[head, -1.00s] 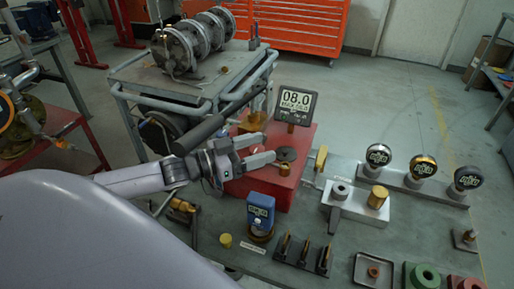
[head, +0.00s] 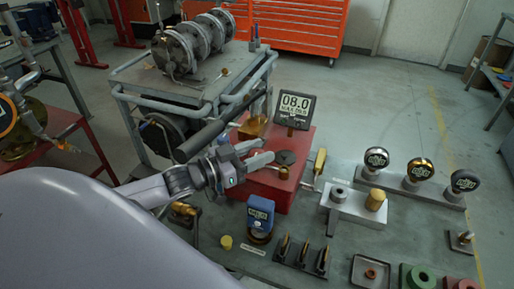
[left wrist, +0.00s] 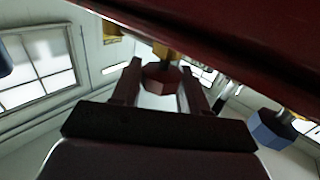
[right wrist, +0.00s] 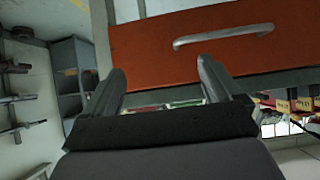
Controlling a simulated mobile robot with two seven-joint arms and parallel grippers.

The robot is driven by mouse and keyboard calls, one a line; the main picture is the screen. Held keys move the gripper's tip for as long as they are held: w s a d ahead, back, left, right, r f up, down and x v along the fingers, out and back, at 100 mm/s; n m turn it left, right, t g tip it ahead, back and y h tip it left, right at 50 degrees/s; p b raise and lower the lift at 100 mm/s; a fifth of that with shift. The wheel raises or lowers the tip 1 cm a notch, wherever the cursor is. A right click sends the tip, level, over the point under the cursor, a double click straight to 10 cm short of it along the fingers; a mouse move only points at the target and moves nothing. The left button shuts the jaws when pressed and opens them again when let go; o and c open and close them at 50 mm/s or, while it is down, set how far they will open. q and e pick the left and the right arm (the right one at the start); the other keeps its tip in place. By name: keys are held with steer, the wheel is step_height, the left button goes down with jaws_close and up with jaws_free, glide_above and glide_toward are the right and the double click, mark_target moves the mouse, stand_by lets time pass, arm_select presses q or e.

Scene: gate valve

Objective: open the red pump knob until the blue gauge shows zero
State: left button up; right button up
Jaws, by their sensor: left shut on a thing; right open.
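The red pump (head: 268,188) stands on the grey bench. Its dark display (head: 295,105) reads 08.0. My left gripper (head: 268,153) reaches in from the left at the pump's left side, its fingers level with the pump's top. In the left wrist view, the red knob (left wrist: 162,79) lies between the left fingers, and the gripper is shut on it. The blue gauge (head: 261,213) stands in front of the pump; its digits are too small to read surely. My right gripper (right wrist: 162,88) is open and empty.
Several round gauges (head: 419,171) stand on a bar at the right. A trolley (head: 165,90) with a pipe assembly is behind the arm. An orange drawer front (right wrist: 190,40) faces my right gripper.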

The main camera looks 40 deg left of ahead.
arm_select(q)
steer(key=shift+n+t+y+p, duration=0.4)
steer(key=shift+n+t+y, duration=0.2)
steer(key=shift+n+y, duration=2.2)
steer(key=shift+y, duration=1.3)
steer(key=shift+n+y, duration=0.3)
steer(key=shift+y, duration=0.3)
steer(key=o, duration=1)
steer(key=shift+c, duration=0.2)
steer(key=s+b, duration=0.1)
steer(key=s, duration=0.6)
steer(key=shift+d, duration=0.35)
